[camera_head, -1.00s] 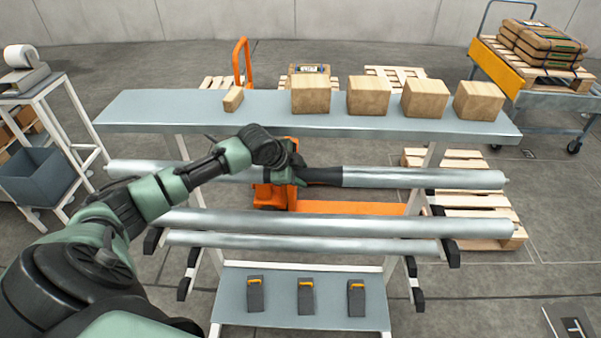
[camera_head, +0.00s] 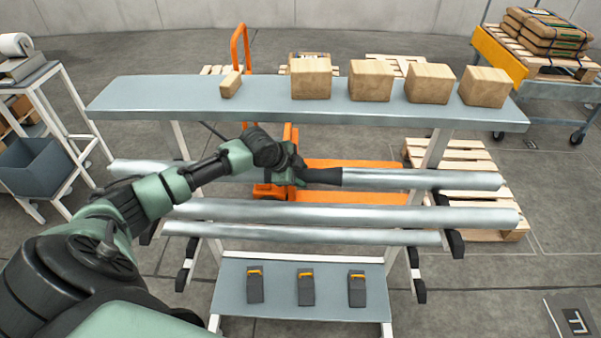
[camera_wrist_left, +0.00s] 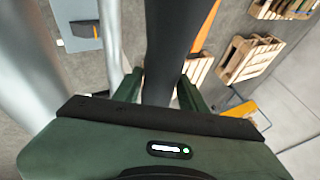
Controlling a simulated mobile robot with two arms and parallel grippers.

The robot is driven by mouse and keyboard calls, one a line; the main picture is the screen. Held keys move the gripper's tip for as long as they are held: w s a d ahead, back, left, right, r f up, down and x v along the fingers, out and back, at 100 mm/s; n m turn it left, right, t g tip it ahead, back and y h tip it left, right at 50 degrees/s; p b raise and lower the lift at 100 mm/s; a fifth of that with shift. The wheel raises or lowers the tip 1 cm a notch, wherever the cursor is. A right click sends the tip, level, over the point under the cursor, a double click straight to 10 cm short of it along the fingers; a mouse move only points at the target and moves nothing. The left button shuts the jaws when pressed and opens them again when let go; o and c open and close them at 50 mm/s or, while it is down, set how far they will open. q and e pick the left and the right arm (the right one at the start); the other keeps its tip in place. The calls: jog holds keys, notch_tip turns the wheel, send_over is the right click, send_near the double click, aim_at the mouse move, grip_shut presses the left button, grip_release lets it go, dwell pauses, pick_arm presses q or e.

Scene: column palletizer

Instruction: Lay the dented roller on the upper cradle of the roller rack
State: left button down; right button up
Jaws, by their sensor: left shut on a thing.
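My left gripper (camera_head: 300,174) is shut around the dark middle sleeve of a long silver roller (camera_head: 420,180), which it holds level. In the left wrist view the dark sleeve (camera_wrist_left: 168,45) runs between the green fingers. No dent is clear on this roller. The roller rack has white legs and black-tipped cradle arms (camera_head: 455,243). Two other silver rollers, a thicker one (camera_head: 340,215) and a thinner one (camera_head: 300,235), lie across the rack, nearer to me than the held roller. The lower black-tipped arms (camera_head: 419,291) look empty. My right gripper is out of view.
A grey bench top (camera_head: 260,107) with several cardboard boxes (camera_head: 370,80) spans behind the held roller. A low grey shelf (camera_head: 280,306) carries three dark blocks. An orange pallet jack (camera_head: 340,165) and wooden pallets (camera_head: 470,190) stand beyond. A white side stand (camera_head: 45,90) is at left.

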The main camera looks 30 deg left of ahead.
pick_arm(q)
jog(key=shift+w+r, duration=0.15)
jog(key=c, duration=0.8)
grip_release()
jog(key=shift+o, duration=0.4)
jog(key=shift+s, duration=0.2)
jog(key=shift+s+f, duration=0.1)
jog(key=shift+f, duration=0.1)
jog(key=b+v, duration=0.1)
jog(key=v, duration=0.7)
jog(key=shift+w+d+r, duration=0.1)
jog(key=shift+w, duration=0.15)
